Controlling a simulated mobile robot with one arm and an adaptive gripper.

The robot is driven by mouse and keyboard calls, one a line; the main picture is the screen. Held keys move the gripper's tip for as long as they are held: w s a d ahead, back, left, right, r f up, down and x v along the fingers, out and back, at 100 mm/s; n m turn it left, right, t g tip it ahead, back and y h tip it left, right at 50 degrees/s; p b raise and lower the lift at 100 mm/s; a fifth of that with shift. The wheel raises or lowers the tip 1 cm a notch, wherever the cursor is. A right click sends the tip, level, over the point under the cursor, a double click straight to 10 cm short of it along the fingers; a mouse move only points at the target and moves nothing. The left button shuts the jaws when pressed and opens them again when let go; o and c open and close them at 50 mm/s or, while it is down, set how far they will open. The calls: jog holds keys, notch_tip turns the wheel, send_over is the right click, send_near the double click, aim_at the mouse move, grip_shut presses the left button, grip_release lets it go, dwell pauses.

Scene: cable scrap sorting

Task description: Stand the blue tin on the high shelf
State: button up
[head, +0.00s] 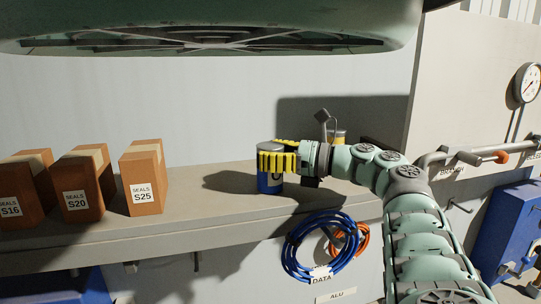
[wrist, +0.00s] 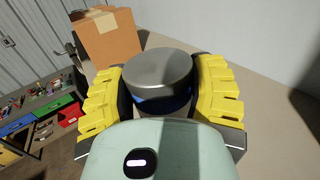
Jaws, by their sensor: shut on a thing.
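My gripper (head: 277,161) reaches in from the right and is shut on the tin's upper part. In the wrist view my gripper (wrist: 160,95) has one finger on each side of the tin. The high shelf (head: 185,190) is a grey ledge along the wall. The tin's base appears at shelf level; I cannot tell whether it touches.
Several cardboard boxes stand on the shelf's left, the nearest marked S25 (head: 142,178). A yellow-banded thing (head: 338,137) stands partly hidden behind my arm. Blue cable (head: 318,246) hangs below the shelf edge. Shelf between box S25 and the tin is clear.

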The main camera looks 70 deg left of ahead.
jog(key=shift+r, duration=0.1)
jog(key=shift+f+b, duration=0.2)
jog(key=shift+b, duration=0.1)
jog(key=o, duration=1.3)
jog(key=shift+r, duration=0.1)
jog(key=shift+r+p, duration=0.2)
jog(key=shift+p, duration=0.15)
jog(key=b+v, duration=0.2)
jog(key=v, duration=0.1)
jog(key=b+v, duration=0.3)
jog(key=v, duration=0.1)
jog(key=b+v, duration=0.3)
jog(key=v, duration=0.1)
jog(key=shift+f, duration=0.25)
jog(key=shift+w+d+r+b, duration=0.1)
jog(key=shift+w+d+b, duration=0.2)
jog(key=shift+w+b, duration=0.1)
